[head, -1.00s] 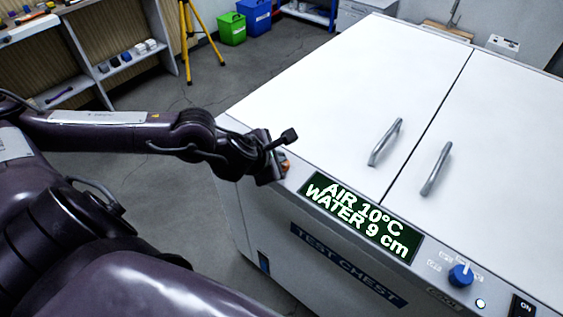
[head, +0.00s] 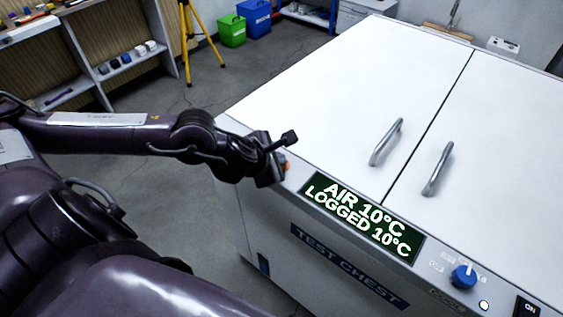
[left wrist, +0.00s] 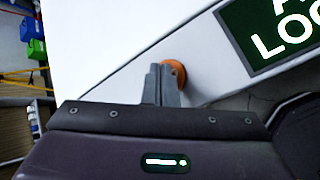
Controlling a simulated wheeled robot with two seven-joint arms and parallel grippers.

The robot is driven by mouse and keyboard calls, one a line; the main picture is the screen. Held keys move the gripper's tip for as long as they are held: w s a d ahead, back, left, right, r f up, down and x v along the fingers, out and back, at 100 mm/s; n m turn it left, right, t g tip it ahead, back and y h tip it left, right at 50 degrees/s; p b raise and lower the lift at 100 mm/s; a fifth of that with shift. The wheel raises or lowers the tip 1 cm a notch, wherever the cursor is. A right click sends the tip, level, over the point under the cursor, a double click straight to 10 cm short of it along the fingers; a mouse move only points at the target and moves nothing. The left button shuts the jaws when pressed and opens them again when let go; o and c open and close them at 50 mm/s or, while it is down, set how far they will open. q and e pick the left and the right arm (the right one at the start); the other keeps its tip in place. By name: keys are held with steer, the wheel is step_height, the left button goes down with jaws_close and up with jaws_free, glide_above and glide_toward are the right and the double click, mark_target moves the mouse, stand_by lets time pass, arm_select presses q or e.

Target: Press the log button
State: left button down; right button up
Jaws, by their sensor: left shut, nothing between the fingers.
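The orange log button (head: 287,165) sits at the left end of the test chest's front ledge, left of the display, partly hidden behind my left gripper (head: 279,169). In the left wrist view the button (left wrist: 176,71) shows as an orange round cap at the fingertips. My left gripper (left wrist: 163,70) is shut and empty, its fingertips at the button, seemingly touching it. How far the button is pushed in I cannot tell. The display (head: 362,217) reads "AIR 10°C" and "LOGGED 10°C". My right gripper is out of view.
The white test chest (head: 310,95) has two lids with grey handles (head: 386,143) (head: 437,169). A blue knob (head: 464,276), a small round light (head: 484,305) and an ON switch (head: 526,308) sit at the front right. A yellow tripod (head: 186,40) stands behind.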

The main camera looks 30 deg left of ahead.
arm_select(q)
steer(key=shift+r+p, duration=0.6)
steer(key=shift+r, duration=0.2)
steer(key=shift+r+p, duration=1.9)
steer(key=shift+r, duration=0.6)
